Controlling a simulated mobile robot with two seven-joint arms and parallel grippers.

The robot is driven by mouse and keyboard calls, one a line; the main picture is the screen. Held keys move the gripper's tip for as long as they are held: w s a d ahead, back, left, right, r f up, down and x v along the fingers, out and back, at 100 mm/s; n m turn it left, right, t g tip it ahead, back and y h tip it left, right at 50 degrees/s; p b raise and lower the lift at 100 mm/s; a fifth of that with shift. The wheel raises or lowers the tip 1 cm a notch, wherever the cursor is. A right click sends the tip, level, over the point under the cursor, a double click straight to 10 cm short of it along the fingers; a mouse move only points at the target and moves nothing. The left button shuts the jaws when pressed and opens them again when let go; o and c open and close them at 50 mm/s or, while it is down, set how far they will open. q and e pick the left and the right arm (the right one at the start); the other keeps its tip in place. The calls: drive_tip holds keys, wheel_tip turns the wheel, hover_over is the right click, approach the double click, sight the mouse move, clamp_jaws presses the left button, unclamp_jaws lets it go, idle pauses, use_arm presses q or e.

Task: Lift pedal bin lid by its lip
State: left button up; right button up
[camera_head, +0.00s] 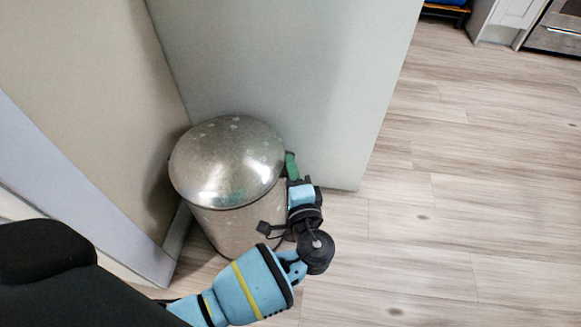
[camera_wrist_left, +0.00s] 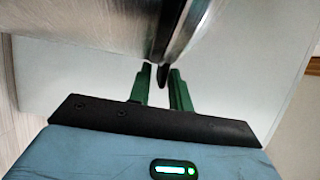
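The pedal bin (camera_head: 235,225) is a metal cylinder standing in the corner. Its domed, speckled lid (camera_head: 225,160) looks shut in the head view. My left gripper (camera_head: 291,165) is at the lid's right edge. In the left wrist view, the green fingers of my left gripper (camera_wrist_left: 160,75) stand apart. A dark lip (camera_wrist_left: 163,76) at the lid's rim reaches down between their tips, with a visible gap on the left side. I cannot tell whether either finger touches it. The pedal is not visible. My right gripper is not in view.
A beige wall (camera_head: 95,90) is left of the bin, and a pale grey-green panel (camera_head: 290,75) stands close behind it. The wooden floor (camera_head: 460,200) to the right is clear. A cabinet and an oven (camera_head: 555,30) are at the far upper right.

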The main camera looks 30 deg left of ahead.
use_arm(q)
clamp_jaws()
drive_tip(key=shift+a, duration=0.1)
idle(0.4)
drive_tip(key=shift+a, duration=0.1)
idle(0.6)
